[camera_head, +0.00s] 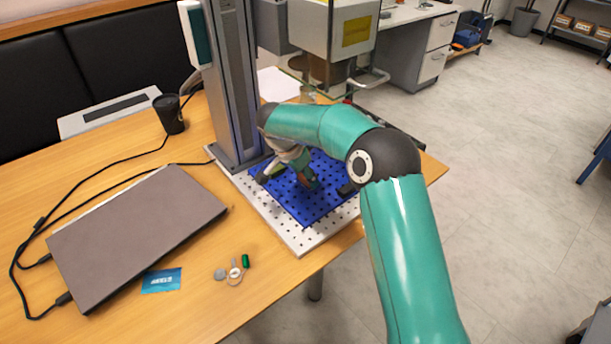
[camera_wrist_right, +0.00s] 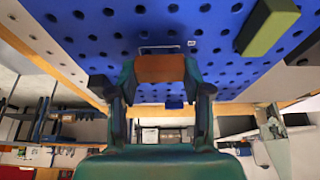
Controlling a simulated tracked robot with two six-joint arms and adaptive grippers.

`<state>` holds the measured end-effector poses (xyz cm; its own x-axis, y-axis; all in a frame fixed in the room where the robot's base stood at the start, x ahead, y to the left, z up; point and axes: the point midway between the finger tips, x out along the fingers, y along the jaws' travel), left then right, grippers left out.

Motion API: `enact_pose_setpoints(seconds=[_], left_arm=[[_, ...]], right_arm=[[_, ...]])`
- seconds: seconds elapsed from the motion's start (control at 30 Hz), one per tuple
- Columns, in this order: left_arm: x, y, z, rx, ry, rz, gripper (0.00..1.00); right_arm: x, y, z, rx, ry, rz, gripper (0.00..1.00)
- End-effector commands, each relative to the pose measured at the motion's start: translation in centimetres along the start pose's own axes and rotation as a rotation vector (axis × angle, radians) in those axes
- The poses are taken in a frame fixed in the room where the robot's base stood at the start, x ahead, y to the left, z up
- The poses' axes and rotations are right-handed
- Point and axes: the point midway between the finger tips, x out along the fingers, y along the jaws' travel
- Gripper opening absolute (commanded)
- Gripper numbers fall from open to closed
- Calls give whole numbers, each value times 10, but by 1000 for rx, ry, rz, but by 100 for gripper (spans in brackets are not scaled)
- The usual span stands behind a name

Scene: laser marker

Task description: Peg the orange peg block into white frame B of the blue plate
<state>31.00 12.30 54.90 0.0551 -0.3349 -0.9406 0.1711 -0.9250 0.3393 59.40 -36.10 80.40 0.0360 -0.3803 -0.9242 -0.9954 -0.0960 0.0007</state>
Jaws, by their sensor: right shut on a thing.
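My right gripper (camera_head: 304,172) is over the blue plate (camera_head: 305,212) in the head view. In the right wrist view my right gripper (camera_wrist_right: 161,72) is shut on the orange peg block (camera_wrist_right: 160,68), one finger on each side. The block is close to the holed face of the blue plate (camera_wrist_right: 100,40); whether it touches is unclear. A thin white frame (camera_wrist_right: 160,47) with a small label (camera_wrist_right: 191,43) shows just past the block, partly hidden by it. The label's letter is too small to read. My left gripper is not in view.
An olive-green block (camera_wrist_right: 267,25) is on the plate in the wrist view. The perforated white base (camera_head: 298,241) lies under the plate, beside a grey column (camera_head: 232,90). A laptop (camera_head: 135,235), a blue card (camera_head: 161,281) and small parts (camera_head: 233,270) lie on the wooden table.

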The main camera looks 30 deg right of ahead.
Motion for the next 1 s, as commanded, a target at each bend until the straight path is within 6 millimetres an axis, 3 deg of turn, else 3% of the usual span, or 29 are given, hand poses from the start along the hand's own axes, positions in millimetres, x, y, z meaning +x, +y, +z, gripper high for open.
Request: enact_pose_setpoints(seconds=[1.0], left_arm=[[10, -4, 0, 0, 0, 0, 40]], right_arm=[[5, 1, 2, 2, 0, 0, 30]])
